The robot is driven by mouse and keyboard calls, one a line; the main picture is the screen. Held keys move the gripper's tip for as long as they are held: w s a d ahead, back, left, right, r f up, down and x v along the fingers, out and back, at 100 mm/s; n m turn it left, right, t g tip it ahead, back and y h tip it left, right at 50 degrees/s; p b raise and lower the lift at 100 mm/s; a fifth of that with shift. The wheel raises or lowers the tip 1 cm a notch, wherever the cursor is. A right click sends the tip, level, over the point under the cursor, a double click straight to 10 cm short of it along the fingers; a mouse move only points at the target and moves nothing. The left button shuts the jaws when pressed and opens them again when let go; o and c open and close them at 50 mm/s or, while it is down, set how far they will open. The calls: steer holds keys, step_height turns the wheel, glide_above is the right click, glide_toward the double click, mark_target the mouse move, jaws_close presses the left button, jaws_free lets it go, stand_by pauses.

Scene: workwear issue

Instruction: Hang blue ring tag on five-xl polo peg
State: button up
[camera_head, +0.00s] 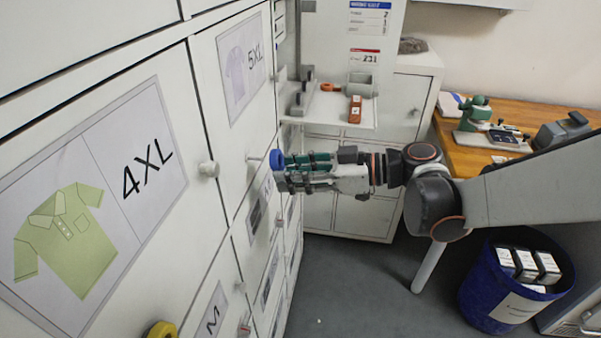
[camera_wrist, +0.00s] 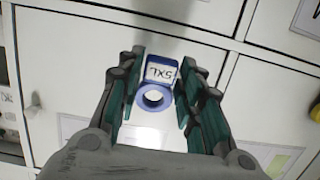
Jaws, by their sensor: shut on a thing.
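The blue ring tag (camera_head: 277,160) is at the tip of my gripper (camera_head: 287,171), right by the five-xl polo peg (camera_head: 257,158). The peg sticks out from the cabinet front below the 5XL polo label (camera_head: 243,68). In the wrist view, the tag (camera_wrist: 161,71) shows a white face lettered 5XL and a blue ring with an open hole. It sits between the two green-padded fingers of my gripper (camera_wrist: 160,80), which is shut on it. The ring and peg tip look very close or touching; I cannot tell whether the peg is inside the ring.
A 4XL panel with a green polo (camera_head: 80,225) and a pale knob (camera_head: 208,168) are at left. A yellow ring (camera_head: 162,330) is at the bottom. A shelf (camera_head: 335,110) with small tools, a wooden bench (camera_head: 465,160) and a blue bin (camera_head: 500,305) stand to the right.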

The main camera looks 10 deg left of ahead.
steer(key=shift+x, duration=1.65)
steer(key=shift+a, duration=0.6)
steer(key=shift+a+b, duration=0.1)
steer(key=shift+b, duration=0.2)
steer(key=o, duration=0.9)
steer(key=shift+c, duration=0.2)
